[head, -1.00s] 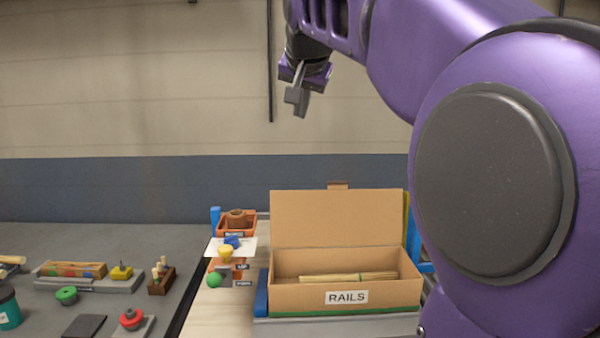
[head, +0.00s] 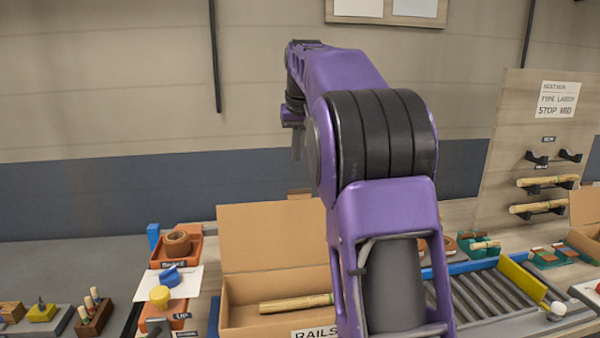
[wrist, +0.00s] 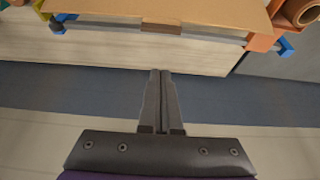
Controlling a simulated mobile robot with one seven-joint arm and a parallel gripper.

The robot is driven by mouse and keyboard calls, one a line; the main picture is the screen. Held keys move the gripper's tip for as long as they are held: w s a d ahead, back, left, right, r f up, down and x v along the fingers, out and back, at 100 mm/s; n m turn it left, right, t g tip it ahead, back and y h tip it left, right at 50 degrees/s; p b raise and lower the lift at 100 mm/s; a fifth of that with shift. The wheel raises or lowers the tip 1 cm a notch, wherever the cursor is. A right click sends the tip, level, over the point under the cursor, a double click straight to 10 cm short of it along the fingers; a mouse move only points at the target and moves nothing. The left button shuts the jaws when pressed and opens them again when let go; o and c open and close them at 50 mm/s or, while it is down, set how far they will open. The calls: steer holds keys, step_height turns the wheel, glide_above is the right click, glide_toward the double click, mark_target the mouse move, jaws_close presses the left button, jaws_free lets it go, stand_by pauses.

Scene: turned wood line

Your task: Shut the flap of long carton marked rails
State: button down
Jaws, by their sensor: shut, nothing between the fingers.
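The long carton (head: 240,318) has a white RAILS label (head: 314,333) on its front. Its flap (head: 265,240) stands up open at the back, and light wooden rods (head: 296,303) lie inside. My arm hides the carton's right part. My gripper (head: 297,150) is high above and behind the carton, small and partly hidden in the head view. In the wrist view my gripper (wrist: 163,75) is shut and empty. The flap (wrist: 180,10) shows there at the top edge, with a brown tab (wrist: 161,28), apart from the fingertips.
Orange bins (head: 190,252) and a white sheet (head: 178,287) lie left of the carton. A roller conveyor (head: 490,297) with a yellow plate (head: 522,278) is at right. Space above the carton is partly filled by my arm.

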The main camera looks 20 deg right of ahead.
step_height(320, 180, down, 8)
stand_by(0.8)
steer(key=shift+s+b, duration=0.1)
steer(key=shift+b, duration=0.2)
